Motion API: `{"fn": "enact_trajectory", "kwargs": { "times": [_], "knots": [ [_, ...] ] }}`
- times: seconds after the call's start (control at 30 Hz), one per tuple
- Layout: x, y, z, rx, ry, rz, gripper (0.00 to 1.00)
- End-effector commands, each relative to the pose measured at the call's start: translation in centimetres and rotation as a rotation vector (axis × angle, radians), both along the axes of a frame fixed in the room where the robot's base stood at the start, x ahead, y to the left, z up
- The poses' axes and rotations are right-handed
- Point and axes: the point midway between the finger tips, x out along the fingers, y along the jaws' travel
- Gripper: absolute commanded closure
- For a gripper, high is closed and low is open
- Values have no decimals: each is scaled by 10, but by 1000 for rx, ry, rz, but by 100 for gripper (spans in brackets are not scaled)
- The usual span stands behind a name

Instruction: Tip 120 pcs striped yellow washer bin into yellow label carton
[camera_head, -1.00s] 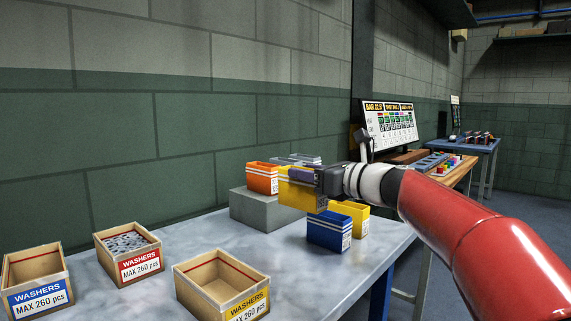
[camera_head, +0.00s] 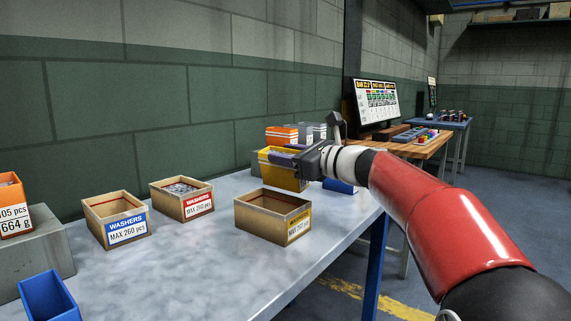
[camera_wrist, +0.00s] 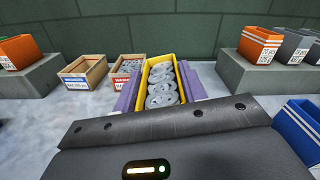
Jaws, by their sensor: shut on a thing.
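My gripper (camera_head: 284,152) is shut on a yellow bin (camera_head: 283,179), its purple fingers on the bin's two sides. In the wrist view the bin (camera_wrist: 143,74) is filled with grey washers (camera_wrist: 162,90) and looks roughly level. The bin's count label cannot be read. The yellow label carton (camera_head: 262,222) stands open on the table, nearer to the head camera than the held bin. Its visible inside walls are bare, and its floor is hidden. I cannot make out this carton in the wrist view.
A blue label carton (camera_head: 125,231) and a red label carton (camera_head: 198,207) with washers stand left. An orange bin (camera_head: 15,221) sits on a grey block (camera_head: 40,254) beside a blue bin (camera_head: 50,299). Orange and grey bins stand behind the held bin. Front table space is clear.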

Motion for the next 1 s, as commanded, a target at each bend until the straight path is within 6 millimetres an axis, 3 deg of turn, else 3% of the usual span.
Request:
{"fn": "enact_trajectory", "kwargs": {
  "times": [0.7,1.0],
  "knots": [
    [-8,6,-5,-531,-689,-1,100],
    [-12,10,-19,-714,-917,0,100]
  ]
}}
